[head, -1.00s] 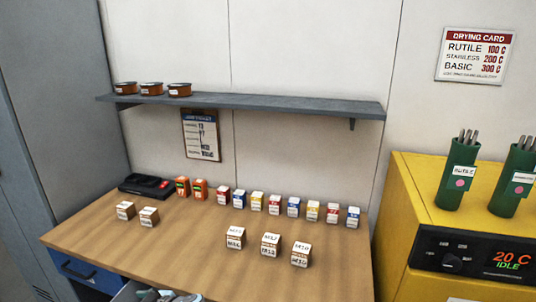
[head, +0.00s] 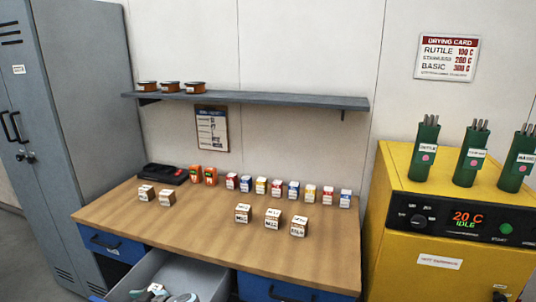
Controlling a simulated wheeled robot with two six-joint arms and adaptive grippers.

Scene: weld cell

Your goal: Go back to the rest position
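Neither of my grippers is in the head view, and no part of my arms shows. The wooden workbench (head: 205,232) stands ahead with a row of small coloured boxes (head: 275,187) along its back. Several brown-and-white boxes stand nearer its front, such as one on the right (head: 299,226) and a pair on the left (head: 157,195). A grey drawer (head: 185,272) under the bench is open, with loose items (head: 160,294) inside.
A yellow oven (head: 432,265) stands at the right, its display reading 20 C IDLE, with green rod holders (head: 470,155) on top. A grey locker (head: 85,140) is at the left. A shelf (head: 260,99) with brown spools (head: 170,87) hangs above. The open drawer juts forward.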

